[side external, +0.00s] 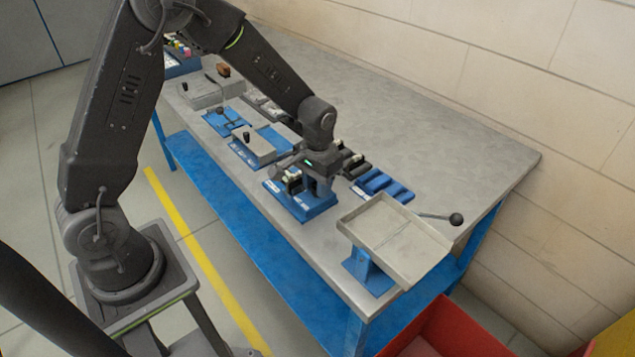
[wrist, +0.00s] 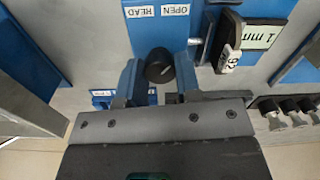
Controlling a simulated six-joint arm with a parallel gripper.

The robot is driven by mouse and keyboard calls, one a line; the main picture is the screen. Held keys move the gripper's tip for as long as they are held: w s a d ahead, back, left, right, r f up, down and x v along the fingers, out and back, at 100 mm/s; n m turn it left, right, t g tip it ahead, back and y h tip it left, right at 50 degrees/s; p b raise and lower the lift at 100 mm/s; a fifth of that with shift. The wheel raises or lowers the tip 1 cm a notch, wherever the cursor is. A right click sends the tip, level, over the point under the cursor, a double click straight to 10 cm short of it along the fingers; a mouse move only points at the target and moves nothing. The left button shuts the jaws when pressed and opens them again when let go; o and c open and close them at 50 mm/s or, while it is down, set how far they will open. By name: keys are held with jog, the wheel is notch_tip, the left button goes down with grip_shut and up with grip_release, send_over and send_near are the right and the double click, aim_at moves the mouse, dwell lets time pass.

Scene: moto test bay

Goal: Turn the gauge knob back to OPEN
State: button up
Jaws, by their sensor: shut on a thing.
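The black round gauge knob (wrist: 159,64) sits on a blue fixture and shows a short pale mark on its face, toward the lower right in the wrist view. My gripper (wrist: 157,74) has its two blue fingers on either side of the knob, shut on it. A gauge display reading 1 mm (wrist: 262,35) is to the right. In the side view my gripper (side external: 314,187) points down over the blue gauge base (side external: 308,209), and hides the knob.
A tilted metal tray (side external: 351,215) and a lever with a black ball (side external: 455,219) stand to the right. Blue holders (side external: 383,187) and black ones lie behind. More blue fixtures (side external: 258,148) stand to the left. The rear bench top (side external: 430,150) is clear.

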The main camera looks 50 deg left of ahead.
jog(key=o, duration=0.9)
notch_tip(320, 180, up, 14)
jog(key=shift+d+f, duration=0.1)
jog(key=s+r+t, duration=0.2)
jog(key=s, duration=0.4)
jog(key=s+d+r+m+t, duration=0.1)
jog(key=s+r, duration=0.2)
jog(key=s, duration=0.4)
jog(key=s+d+r+t, duration=0.1)
jog(key=s+r+t, duration=0.1)
jog(key=s, duration=0.5)
jog(key=shift+s+r+m+t, duration=0.1)
jog(key=shift+r+m+t, duration=0.2)
jog(key=shift+r, duration=0.1)
